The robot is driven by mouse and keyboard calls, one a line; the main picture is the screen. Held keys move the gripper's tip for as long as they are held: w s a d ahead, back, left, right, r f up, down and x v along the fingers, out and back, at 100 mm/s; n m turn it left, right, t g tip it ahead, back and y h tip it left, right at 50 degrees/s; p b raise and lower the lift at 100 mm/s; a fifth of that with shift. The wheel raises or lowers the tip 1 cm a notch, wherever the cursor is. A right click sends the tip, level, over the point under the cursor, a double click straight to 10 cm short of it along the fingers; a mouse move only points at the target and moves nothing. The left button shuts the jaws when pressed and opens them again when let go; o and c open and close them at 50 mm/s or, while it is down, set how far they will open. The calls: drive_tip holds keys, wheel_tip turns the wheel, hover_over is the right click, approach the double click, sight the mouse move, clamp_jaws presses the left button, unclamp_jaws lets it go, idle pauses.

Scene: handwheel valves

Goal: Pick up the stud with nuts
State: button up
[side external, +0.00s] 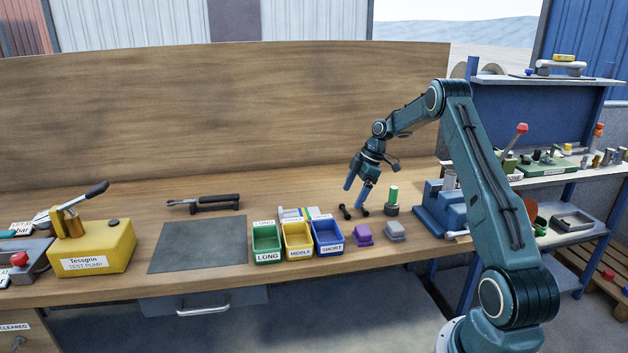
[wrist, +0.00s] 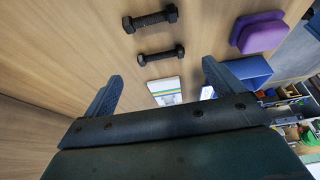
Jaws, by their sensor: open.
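Two dark studs with nuts lie side by side on the wooden bench. In the wrist view the larger stud (wrist: 150,18) is at the top, and the smaller stud (wrist: 161,55) lies just below it. In the side view they show as small dark pieces, one stud (side external: 345,211) left of my gripper and the other stud (side external: 363,209) just under it. My gripper (side external: 357,192) is open, its blue fingers pointing down above the bench. In the wrist view the fingers (wrist: 160,80) stand wide apart with nothing between them, and both studs are beyond the tips.
Green (side external: 267,242), yellow (side external: 298,239) and blue (side external: 328,236) labelled bins stand left of the studs. A purple block (side external: 362,235), a grey block (side external: 395,231) and a green-topped cylinder (side external: 392,200) are close by. A yellow test pump (side external: 92,248) stands far left.

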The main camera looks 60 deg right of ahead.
sight(345, 210)
drive_tip(key=shift+x, duration=2.5)
drive_tip(key=shift+s, duration=0.1)
drive_tip(key=c, duration=1.1)
drive_tip(key=shift+r, duration=0.25)
wheel_tip(345, 210, up, 19)
drive_tip(key=shift+r, duration=0.2)
drive_tip(key=shift+r, duration=0.1)
